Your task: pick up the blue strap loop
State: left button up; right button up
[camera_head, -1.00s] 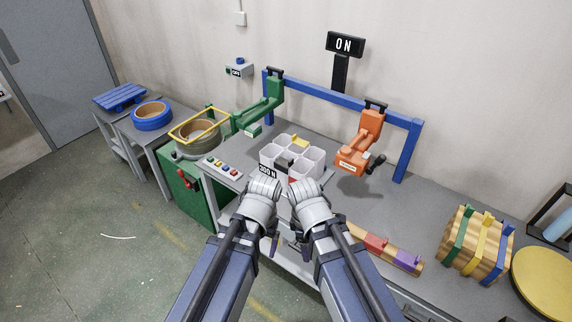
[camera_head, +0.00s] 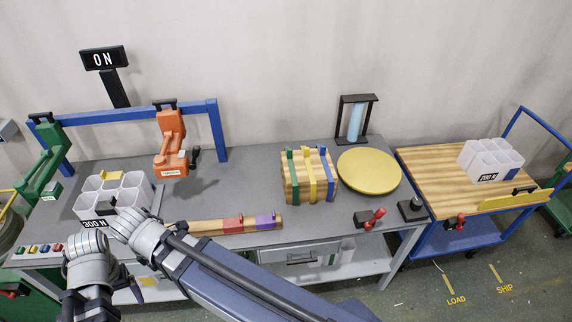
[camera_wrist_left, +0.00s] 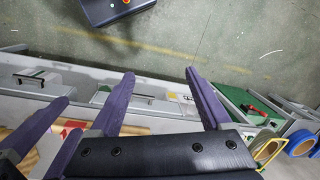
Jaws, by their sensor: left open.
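A blue strap (camera_head: 329,174) passes around a striped wooden-looking bundle (camera_head: 299,186) on the workbench, to the right of its yellow and green straps. It stands upright on the bundle's right part; its underside is hidden. My left gripper (camera_head: 88,250) is at the lower left, by the bench's front edge, far from the strap. Its two purple fingers show spread in the left wrist view (camera_wrist_left: 160,76), with nothing between them. My right gripper (camera_head: 130,232) is just right of it; its jaws do not show clearly.
The grey workbench (camera_head: 240,165) holds a white bin tray (camera_head: 82,212), an orange tool (camera_head: 171,150), a wooden strip with red and purple blocks (camera_head: 205,227) and a yellow disc (camera_head: 369,171). A wooden-topped trolley (camera_head: 432,174) stands right. Blue and tan rings (camera_wrist_left: 303,143) show in the wrist view.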

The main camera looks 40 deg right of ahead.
aim_at(321, 149)
jog(key=z, duration=1.8)
jog(key=i+l, duration=0.3)
jog(key=i, duration=0.15)
jog(key=i+l+z, duration=0.1)
jog(key=i+l, duration=0.2)
jog(key=i, duration=0.15)
jog(key=i+l+z, duration=0.1)
jog(key=i+l, duration=0.2)
jog(key=i, duration=0.2)
